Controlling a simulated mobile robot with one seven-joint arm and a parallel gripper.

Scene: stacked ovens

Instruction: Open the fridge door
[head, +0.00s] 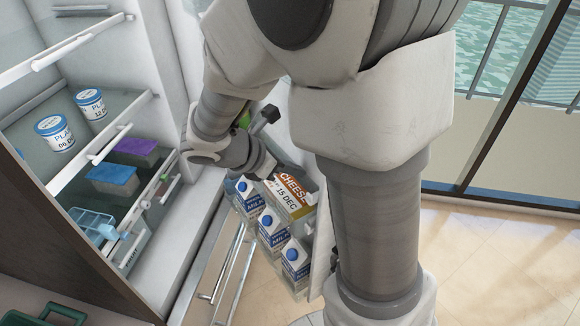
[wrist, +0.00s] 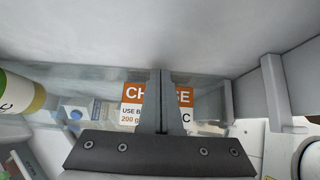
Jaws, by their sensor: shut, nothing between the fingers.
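The fridge door (head: 323,240) stands open, swung out from the fridge body (head: 180,75). Its inner shelf holds a cheese box (head: 292,190) and several blue-capped milk cartons (head: 296,258). My arm reaches in between the fridge body and the door. My gripper (wrist: 161,72) is shut and empty, in front of the cheese box (wrist: 132,95) in the wrist view; the fingers hide part of its label. I cannot tell if they touch it. The arm hides most of the upper door in the head view, and no outer handle is clear.
Inside the fridge, tubs (head: 54,131) and blue and purple-topped boxes (head: 113,178) stand on glass shelves. A bottle (wrist: 22,93) is left of my fingers in the wrist view. The tiled floor (head: 480,260) at right is clear, before a window.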

